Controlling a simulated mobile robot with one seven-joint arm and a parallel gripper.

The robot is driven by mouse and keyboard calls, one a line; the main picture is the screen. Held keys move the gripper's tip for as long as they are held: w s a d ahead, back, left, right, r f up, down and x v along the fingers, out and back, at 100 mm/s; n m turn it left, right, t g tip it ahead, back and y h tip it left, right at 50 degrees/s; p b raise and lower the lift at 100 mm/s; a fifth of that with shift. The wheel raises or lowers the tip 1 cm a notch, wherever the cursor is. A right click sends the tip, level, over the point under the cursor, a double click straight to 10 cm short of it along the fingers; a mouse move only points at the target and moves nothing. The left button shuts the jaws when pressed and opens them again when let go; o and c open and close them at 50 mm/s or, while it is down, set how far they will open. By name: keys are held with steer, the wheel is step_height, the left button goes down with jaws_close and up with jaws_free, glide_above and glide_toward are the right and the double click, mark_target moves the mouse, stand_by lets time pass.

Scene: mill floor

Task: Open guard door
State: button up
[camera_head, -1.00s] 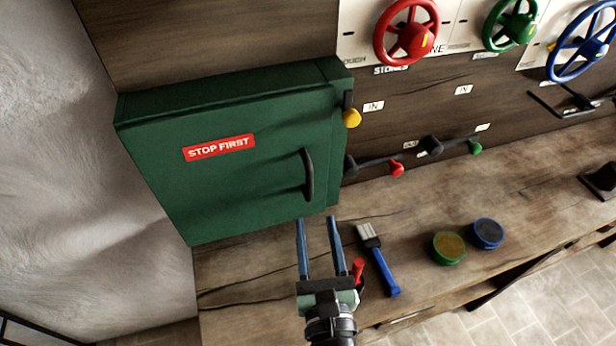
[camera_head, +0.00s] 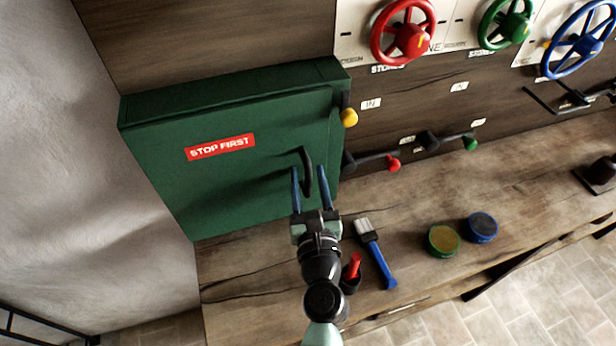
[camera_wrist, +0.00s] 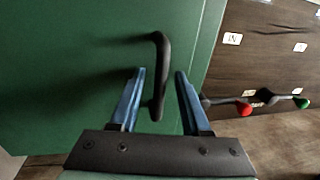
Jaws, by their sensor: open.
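The green guard door (camera_head: 250,180) carries a red "STOP FIRST" label and looks shut. Its dark curved handle (camera_head: 308,172) stands upright near the right edge. My gripper (camera_head: 310,178) is open, with a blue finger on each side of the handle's lower part in the head view. In the wrist view the handle (camera_wrist: 161,75) rises between and beyond the fingertips of my gripper (camera_wrist: 159,75), with gaps on both sides. I cannot tell whether the fingers reach fully around it. A yellow knob (camera_head: 349,117) sits at the door's right edge.
Levers with a red knob (camera_head: 393,164) and a green knob (camera_head: 470,144) stick out right of the door. A blue-handled brush (camera_head: 381,262), a red-handled tool (camera_head: 353,267) and two round tins (camera_head: 444,240) lie on the wooden bench (camera_head: 540,195). Handwheels (camera_head: 403,32) are above.

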jaws_close()
stand_by(1.3)
